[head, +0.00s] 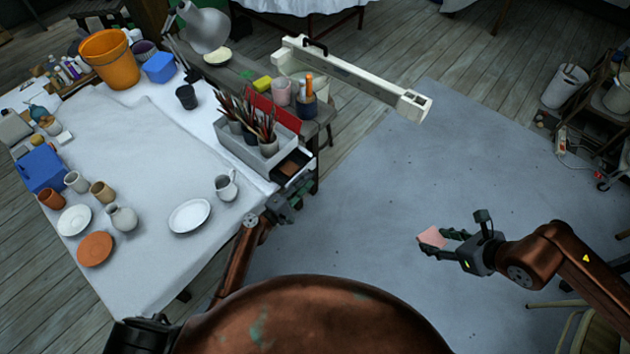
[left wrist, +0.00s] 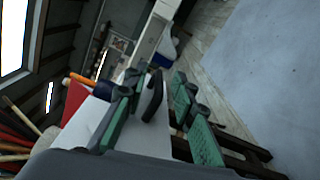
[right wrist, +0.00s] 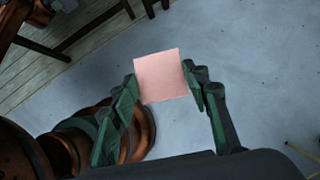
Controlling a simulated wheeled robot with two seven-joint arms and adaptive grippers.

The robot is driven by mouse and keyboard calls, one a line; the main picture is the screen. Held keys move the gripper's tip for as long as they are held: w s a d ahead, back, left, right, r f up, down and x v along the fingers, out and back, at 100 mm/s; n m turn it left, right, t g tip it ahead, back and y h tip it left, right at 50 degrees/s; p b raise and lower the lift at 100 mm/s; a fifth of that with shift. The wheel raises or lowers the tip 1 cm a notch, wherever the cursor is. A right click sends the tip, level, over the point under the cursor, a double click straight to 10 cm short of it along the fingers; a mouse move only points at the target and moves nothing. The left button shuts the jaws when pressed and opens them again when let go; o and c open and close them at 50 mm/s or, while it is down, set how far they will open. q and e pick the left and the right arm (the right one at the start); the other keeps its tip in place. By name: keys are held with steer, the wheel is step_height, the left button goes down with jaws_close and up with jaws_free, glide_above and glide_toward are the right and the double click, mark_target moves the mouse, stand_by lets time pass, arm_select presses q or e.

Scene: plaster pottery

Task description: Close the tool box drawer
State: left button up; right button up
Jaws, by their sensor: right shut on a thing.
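The grey tool box (head: 238,146) stands at the right edge of the white-covered table. Its drawer (head: 306,158) is pulled out toward the right, with a dark inside and a brown piece (head: 289,168) in it. My left gripper (head: 296,192) is beside the drawer's front. In the left wrist view a black handle (left wrist: 153,96) lies between its spread green fingers; I cannot tell whether they touch it. My right gripper (head: 443,241) is shut on a pink square block (head: 431,236), away from the table over the floor. The block also shows in the right wrist view (right wrist: 161,77).
A jug (head: 226,187) and white plate (head: 190,215) are on the table nearby. A long cream beam-like object (head: 350,75) is behind.

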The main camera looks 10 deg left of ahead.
arm_select(q)
steer(key=v, duration=1.1)
steer(key=shift+c, duration=0.4)
